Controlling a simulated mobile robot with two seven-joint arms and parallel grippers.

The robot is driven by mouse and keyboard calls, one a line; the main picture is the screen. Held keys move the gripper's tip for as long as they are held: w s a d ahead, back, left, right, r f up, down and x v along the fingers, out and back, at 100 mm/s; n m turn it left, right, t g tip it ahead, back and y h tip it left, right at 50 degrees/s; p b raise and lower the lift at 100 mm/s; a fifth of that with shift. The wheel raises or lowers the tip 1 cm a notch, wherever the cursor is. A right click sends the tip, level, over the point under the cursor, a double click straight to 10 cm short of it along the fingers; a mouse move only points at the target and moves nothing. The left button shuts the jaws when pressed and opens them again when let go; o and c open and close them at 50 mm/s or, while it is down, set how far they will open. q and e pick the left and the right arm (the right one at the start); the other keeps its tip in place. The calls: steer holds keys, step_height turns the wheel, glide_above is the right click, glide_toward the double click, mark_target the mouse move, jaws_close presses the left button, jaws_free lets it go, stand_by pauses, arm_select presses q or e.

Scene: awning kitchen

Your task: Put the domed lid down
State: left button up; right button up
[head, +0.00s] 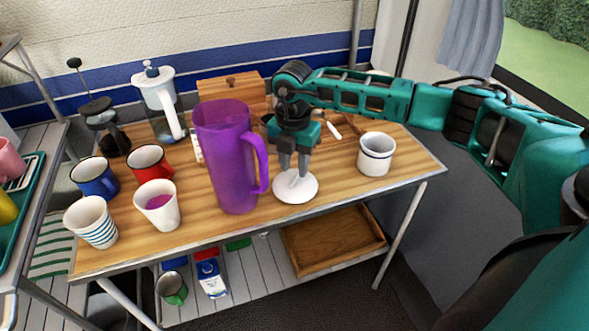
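The domed lid (296,195) is a white round disc with a small knob, at the front middle of the wooden table (235,226). My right gripper (293,174) points down over it, with its two fingers on either side of the knob. The fingers look closed on the knob, which they partly hide. The lid lies low, at or just above the table top; whether it touches the wood is hard to tell. My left gripper is out of view.
A tall purple pitcher (228,165) stands close left of the lid. A white mug (376,154) stands to the right, with bare wood between. Red (150,163) and blue (95,178) mugs and two cups stand left. A French press (162,105) and a wooden box (232,90) are behind.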

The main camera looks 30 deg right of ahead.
mark_target(294, 178)
step_height(294, 178, up, 10)
steer(key=shift+f, duration=0.25)
steer(key=shift+w, duration=0.1)
